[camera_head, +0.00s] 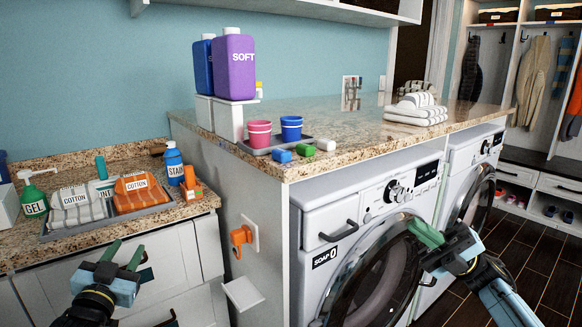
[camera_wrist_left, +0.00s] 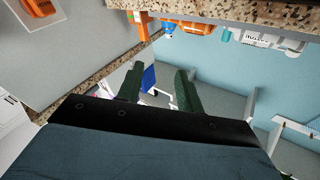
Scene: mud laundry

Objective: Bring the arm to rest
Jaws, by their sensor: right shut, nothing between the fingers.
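My left gripper (camera_head: 123,254) is at the lower left in the head view, in front of the white cabinet below the lower counter. Its two green fingers stand apart with nothing between them. The fingers also show apart in the left wrist view (camera_wrist_left: 158,88). My right gripper (camera_head: 426,234) is in front of the round door of the nearer washing machine (camera_head: 345,215). Its green fingers are together and hold nothing. I cannot tell whether they touch the door.
A tray (camera_head: 150,211) with rolled cotton cloths lies on the lower counter near a green gel bottle (camera_head: 35,200) and blue stain bottle (camera_head: 173,165). An orange plug (camera_head: 240,236) and small white shelf (camera_head: 243,293) stick out from the side panel. Dark floor (camera_head: 475,270) is open at right.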

